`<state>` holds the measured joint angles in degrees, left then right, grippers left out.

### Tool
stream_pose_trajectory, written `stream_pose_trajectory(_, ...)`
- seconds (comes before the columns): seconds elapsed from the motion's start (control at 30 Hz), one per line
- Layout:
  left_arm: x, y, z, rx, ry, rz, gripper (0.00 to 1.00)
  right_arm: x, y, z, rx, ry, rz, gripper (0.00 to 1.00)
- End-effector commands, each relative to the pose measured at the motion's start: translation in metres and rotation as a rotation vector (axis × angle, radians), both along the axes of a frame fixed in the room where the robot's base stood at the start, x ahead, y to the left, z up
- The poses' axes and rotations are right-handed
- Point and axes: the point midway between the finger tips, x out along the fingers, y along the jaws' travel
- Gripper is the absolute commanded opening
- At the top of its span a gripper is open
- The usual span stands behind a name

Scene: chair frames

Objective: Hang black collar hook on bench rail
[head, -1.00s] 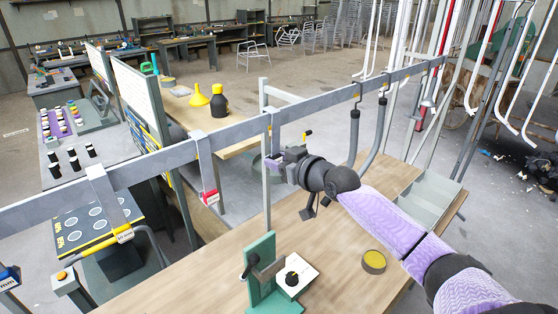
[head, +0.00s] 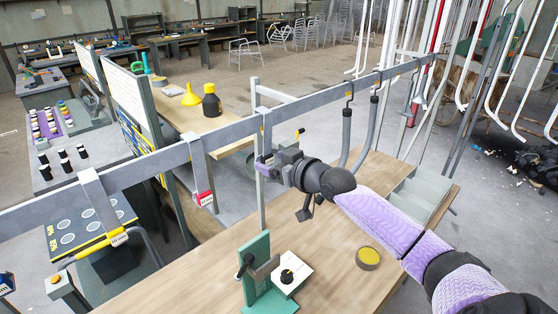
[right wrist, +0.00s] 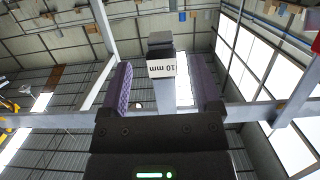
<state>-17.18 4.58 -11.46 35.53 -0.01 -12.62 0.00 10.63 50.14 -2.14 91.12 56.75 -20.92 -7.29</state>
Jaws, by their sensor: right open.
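The black collar hook (right wrist: 168,97) is a grey strap with a white "10 mm" label and a dark end block. In the head view its grey strap (head: 266,128) sits over the bench rail (head: 232,131), and its lower part is mostly hidden by my gripper. My right gripper (head: 266,166) is just below and beside the rail, near this strap. In the right wrist view the open gripper (right wrist: 162,86) has its purple pads on either side of the hook, with gaps showing. My left gripper is not in view.
A red-labelled hook (head: 203,197) and a yellow-labelled hook (head: 118,237) hang on the rail to the left. Grey curved tubes (head: 346,135) hang to the right. Below are a wooden bench (head: 215,260), a green stand (head: 258,265) and a yellow-topped tin (head: 368,258).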

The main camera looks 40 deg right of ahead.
Motion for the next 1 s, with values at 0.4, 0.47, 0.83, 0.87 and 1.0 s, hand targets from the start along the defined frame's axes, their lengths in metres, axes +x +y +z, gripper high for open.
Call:
stream_pose_trajectory(0.4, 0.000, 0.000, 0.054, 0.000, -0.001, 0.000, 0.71, -0.058, -0.004, 0.017, -0.001, 0.005, 0.001, 0.81)
stream_pose_trajectory(0.47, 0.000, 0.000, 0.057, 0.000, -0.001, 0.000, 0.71, -0.064, -0.005, 0.018, -0.001, 0.004, 0.002, 0.81)
stream_pose_trajectory(0.83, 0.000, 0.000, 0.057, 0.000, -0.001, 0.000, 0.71, -0.069, -0.005, 0.016, -0.001, -0.001, 0.001, 0.81)
stream_pose_trajectory(0.87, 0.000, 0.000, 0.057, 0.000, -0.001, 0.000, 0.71, -0.069, -0.005, 0.016, -0.001, -0.001, 0.001, 0.81)
stream_pose_trajectory(1.0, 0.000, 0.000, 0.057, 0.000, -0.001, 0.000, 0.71, -0.069, -0.005, 0.016, -0.001, -0.001, 0.001, 0.81)
